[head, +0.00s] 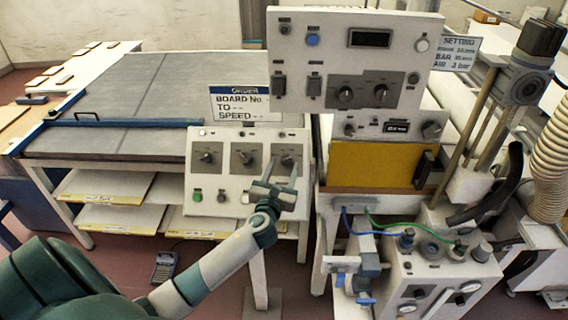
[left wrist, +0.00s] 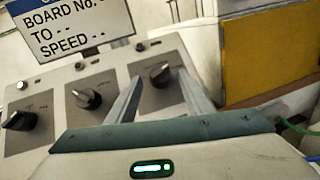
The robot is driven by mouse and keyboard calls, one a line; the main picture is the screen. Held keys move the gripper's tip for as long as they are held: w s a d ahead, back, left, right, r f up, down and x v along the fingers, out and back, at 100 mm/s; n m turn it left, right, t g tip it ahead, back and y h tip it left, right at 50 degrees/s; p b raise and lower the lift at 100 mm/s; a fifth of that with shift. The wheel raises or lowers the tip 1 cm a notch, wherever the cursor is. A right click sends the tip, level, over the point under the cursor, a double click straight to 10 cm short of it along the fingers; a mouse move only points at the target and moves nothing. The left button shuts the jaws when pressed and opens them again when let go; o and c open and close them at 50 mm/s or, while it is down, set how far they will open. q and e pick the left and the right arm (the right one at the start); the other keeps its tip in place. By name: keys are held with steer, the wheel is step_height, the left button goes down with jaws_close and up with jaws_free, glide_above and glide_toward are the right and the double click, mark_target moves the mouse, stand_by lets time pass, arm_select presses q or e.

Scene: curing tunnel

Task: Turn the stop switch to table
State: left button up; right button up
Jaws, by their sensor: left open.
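A white control box (head: 205,178) carries three dark rotary switches in a row on grey plates: a left one (head: 206,156), a middle one (head: 246,157) and a right one (head: 287,160). Their labels are too small to read, so I cannot tell which is the stop switch. My left gripper (head: 281,172) is open in front of the right switch. In the left wrist view the right switch (left wrist: 160,75) shows between the two fingers (left wrist: 161,98), and I cannot tell whether they touch it. The middle switch (left wrist: 88,98) is left of the fingers. My right gripper is out of view.
An order sign (head: 240,103) stands just above the box. A larger panel (head: 353,60) with more knobs rises at upper right, above a yellow plate (head: 370,164). A grey table (head: 125,95) lies behind left. A valve unit with hoses (head: 430,275) stands at lower right.

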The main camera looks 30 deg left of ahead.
arm_select(q)
steer(key=shift+w+a, duration=0.15)
steer(key=shift+w, duration=0.3)
steer(key=c, duration=1)
steer(key=shift+c, duration=0.2)
